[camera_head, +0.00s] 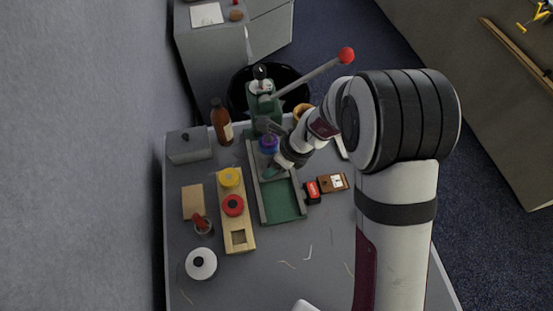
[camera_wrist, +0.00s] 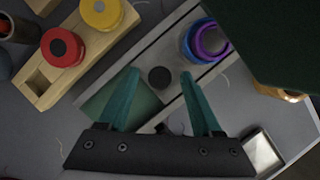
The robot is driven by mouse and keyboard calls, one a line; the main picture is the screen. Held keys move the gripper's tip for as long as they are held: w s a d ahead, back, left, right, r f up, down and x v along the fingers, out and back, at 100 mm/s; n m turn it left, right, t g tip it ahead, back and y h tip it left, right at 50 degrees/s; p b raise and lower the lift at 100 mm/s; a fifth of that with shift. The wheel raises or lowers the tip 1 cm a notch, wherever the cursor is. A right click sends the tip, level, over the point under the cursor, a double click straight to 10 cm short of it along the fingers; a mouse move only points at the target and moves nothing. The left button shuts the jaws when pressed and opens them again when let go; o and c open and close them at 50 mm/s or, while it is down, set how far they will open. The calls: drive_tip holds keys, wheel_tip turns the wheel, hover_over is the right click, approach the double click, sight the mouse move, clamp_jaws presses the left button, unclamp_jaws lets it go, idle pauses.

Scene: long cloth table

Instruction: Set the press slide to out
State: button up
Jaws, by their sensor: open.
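The green press (camera_head: 264,104) stands at the back of the table, with a long lever ending in a red ball (camera_head: 346,55). A railed green bed (camera_head: 283,203) runs forward from it; its front part is bare. The slide (camera_wrist: 182,66) looks like a grey plate on this bed, at the press end. It carries a blue and purple round piece (camera_wrist: 208,42), also in the head view (camera_head: 268,144). A black knob (camera_wrist: 160,78) shows at the slide's front end. My gripper (camera_wrist: 158,72) is open, teal fingertips on either side of the knob in the wrist view. I cannot tell whether they touch it.
Left of the bed is a wooden block (camera_head: 239,240) with yellow (camera_head: 229,177) and red (camera_head: 232,205) round pieces. A brown bottle (camera_head: 221,122) and grey box (camera_head: 189,146) stand behind. A brown box (camera_head: 333,182) lies right of the bed. The table front is mostly clear.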

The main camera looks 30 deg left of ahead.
clamp_jaws()
idle(1.4)
